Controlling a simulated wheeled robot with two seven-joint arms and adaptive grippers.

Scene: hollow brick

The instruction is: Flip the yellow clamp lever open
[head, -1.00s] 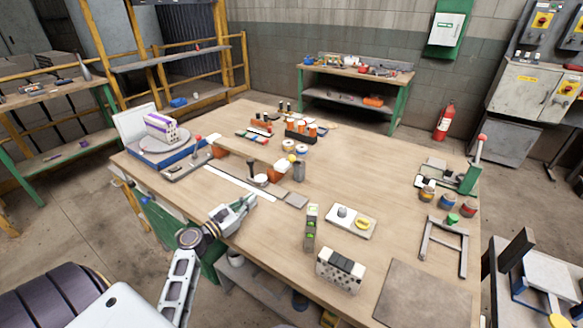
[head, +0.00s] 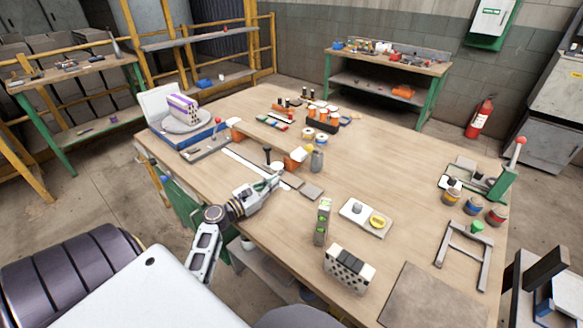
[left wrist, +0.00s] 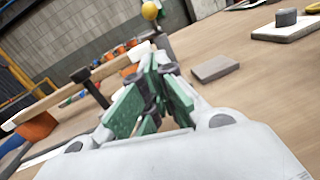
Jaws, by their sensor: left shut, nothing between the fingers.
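A yellow ball knob (head: 309,149), which looks like the end of the clamp lever, stands beside an orange block (head: 296,159) and a grey cylinder (head: 316,161). It also shows at the top of the left wrist view (left wrist: 149,11), beyond my fingers. The lever's shaft and base are mostly hidden there. My left gripper (head: 278,178) is just in front of the orange block, apart from the yellow knob. In the left wrist view its green-padded fingers (left wrist: 152,82) are shut with nothing between them. My right gripper is not in view.
A dark-knobbed post (head: 267,157) stands close to the left gripper. A flat grey block (head: 312,191) lies to its right. A white plate with a yellow disc (head: 366,217), a green level (head: 323,221) and a hollow brick (head: 349,270) are nearer. The table's right middle is clear.

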